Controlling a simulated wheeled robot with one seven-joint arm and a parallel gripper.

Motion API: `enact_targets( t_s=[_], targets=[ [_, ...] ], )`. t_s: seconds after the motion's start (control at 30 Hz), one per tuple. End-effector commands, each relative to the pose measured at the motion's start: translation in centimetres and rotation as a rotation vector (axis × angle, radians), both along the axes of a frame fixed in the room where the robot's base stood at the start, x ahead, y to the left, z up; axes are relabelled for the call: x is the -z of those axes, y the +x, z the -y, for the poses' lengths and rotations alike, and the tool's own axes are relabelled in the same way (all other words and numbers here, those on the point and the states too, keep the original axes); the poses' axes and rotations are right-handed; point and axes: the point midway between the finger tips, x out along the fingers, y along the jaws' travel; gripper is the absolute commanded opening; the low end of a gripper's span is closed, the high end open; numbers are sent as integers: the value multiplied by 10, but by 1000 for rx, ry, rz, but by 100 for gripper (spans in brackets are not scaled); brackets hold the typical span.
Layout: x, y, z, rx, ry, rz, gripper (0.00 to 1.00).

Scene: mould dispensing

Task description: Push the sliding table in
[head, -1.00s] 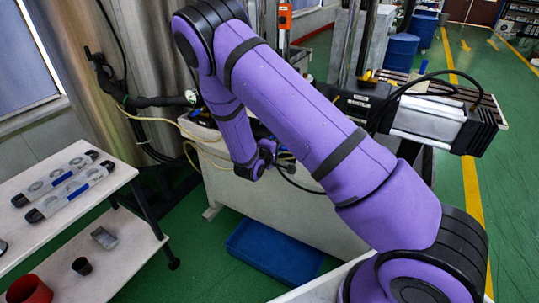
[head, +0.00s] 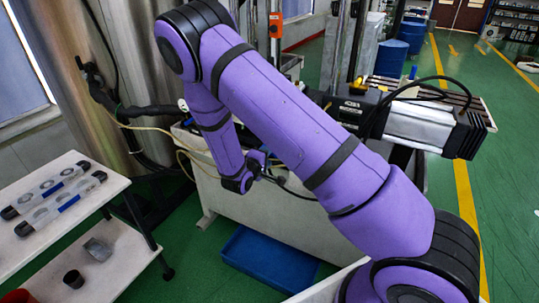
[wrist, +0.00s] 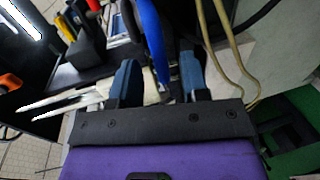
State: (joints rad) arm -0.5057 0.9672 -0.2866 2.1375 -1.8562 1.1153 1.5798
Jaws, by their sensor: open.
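A slotted metal table (head: 482,108) shows at the right of the head view, partly behind a black and silver motor (head: 415,122). I cannot tell for certain that it is the sliding table. My gripper is hidden behind my purple wrist in the head view, beside the pale machine body. In the wrist view my gripper (wrist: 158,78) is open, with two blue fingers apart. A blue tube-like part (wrist: 152,35) passes between or just beyond the fingers; I cannot tell whether it touches them.
Yellow hoses (wrist: 222,50) run close to the right finger in the wrist view. A white shelf trolley (head: 95,212) stands at the left with clear cylinders on it. A blue tray (head: 268,258) lies on the floor by the pale machine (head: 290,215). Green floor is open at the right.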

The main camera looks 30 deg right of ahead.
Motion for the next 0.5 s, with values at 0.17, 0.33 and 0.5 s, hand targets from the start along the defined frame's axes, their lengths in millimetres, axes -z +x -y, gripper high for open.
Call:
enact_targets(
  t_s=[0.17,0.33,0.5],
  targets=[
    [-8,-20,-29,-3,1,0,42],
    [-13,-34,-49,-3,0,1,42],
    [-16,-42,-59,-1,0,0,42]
  ],
)
